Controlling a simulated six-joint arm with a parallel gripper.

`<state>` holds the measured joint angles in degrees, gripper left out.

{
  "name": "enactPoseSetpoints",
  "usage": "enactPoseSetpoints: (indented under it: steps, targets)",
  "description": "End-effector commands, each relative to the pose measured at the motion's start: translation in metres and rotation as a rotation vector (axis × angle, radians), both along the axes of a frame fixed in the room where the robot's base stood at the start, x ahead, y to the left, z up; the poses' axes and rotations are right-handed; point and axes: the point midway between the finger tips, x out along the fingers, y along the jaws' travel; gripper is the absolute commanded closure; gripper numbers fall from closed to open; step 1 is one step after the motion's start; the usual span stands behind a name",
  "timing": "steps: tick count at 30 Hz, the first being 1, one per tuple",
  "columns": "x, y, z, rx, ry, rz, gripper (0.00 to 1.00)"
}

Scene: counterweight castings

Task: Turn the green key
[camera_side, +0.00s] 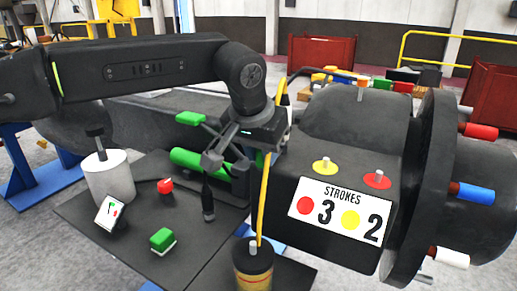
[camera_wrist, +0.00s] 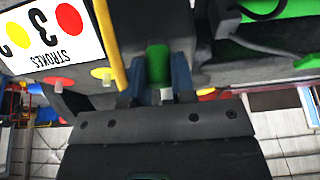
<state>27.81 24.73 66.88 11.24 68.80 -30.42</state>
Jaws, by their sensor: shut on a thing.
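A green piece (camera_wrist: 157,62), which I take for the green key, stands between the two blue-grey fingers of my gripper (camera_wrist: 157,85) in the wrist view. The fingers are shut on it. In the side view, my gripper (camera_side: 270,138) is at the end of the arm, left of the dark machine with the strokes panel and near the upper end of the yellow rod. The held key cannot be made out there. I cannot tell from these frames how far it is turned.
The yellow rod (camera_side: 264,195) rises close beside my gripper. A green cylinder (camera_side: 200,162), a green-topped block (camera_side: 162,239), a red knob (camera_side: 165,186) and a white cylinder (camera_side: 108,178) are at left.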

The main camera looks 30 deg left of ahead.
Motion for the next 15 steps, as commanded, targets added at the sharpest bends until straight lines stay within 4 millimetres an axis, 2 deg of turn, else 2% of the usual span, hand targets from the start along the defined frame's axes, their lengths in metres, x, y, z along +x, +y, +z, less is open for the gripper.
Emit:
enactPoseSetpoints:
  steps: [12,13,15]
  targets:
    - [0.0002,-0.0023,0.0019,-0.007,-0.005,0.009,1.0]
    - [0.0002,-0.0023,0.0019,-0.007,-0.005,0.009,0.75]
    - [0.0001,-0.0023,0.0018,-0.007,-0.005,0.008,0.68]
